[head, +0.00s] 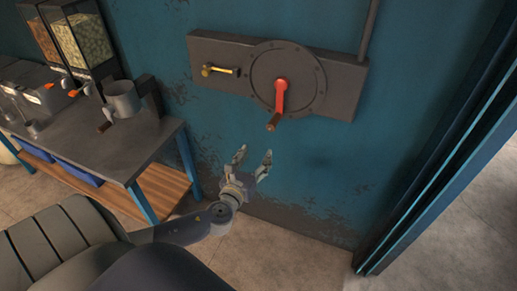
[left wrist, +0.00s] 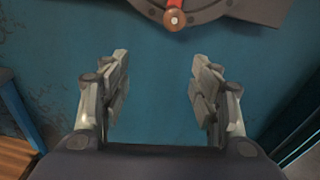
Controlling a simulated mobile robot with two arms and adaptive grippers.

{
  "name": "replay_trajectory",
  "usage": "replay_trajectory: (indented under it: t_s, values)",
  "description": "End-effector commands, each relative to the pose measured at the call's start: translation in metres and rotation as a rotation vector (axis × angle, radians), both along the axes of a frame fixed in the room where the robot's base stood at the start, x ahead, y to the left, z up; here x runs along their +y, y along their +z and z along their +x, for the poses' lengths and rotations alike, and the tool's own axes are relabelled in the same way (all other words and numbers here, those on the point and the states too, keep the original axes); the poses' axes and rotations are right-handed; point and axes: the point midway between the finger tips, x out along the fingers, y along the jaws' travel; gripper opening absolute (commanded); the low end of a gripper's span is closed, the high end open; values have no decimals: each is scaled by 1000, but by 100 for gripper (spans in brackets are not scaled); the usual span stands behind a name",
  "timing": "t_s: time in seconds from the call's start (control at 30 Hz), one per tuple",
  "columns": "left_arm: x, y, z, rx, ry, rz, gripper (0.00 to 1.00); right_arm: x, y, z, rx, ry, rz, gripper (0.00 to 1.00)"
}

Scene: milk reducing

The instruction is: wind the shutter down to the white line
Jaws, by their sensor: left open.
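A red crank (head: 281,95) with a brown grip (head: 273,122) is mounted on a round dark disc (head: 305,92) on the wall. The crank hangs down from its hub. My left gripper (head: 252,158) is open and empty, below and a little left of the grip, in front of the blue wall. In the left wrist view the open fingers (left wrist: 160,85) are spread, with the brown grip (left wrist: 174,18) above and between them, apart from them. The shutter and white line are not clearly visible. My right gripper is not in view.
A brass-yellow handle (head: 219,71) sits left of the disc on the same grey plate (head: 345,75). A table (head: 95,150) with dispensers and a metal jug (head: 122,99) stands at left. A blue door frame (head: 440,165) borders the opening at right.

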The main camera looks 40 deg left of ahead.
Motion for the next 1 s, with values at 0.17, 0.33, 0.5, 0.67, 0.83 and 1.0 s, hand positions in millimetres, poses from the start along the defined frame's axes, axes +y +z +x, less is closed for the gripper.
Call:
replay_trajectory:
  t_s: [0.17, 0.33, 0.5, 0.67, 0.83, 1.0]
  values:
    - [-10, 38, 4, -56, -31, 116, 57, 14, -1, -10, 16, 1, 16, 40]
    - [-9, 41, 13, -64, -33, 129, 57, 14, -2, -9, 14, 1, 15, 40]
    - [-4, 41, 32, -64, -33, 126, 57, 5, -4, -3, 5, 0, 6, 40]
    - [1, 40, 51, -63, -32, 125, 57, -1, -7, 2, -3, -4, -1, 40]
    - [6, 39, 71, -63, -32, 124, 57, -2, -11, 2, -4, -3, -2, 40]
    - [10, 40, 91, -62, -32, 124, 57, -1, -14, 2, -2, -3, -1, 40]
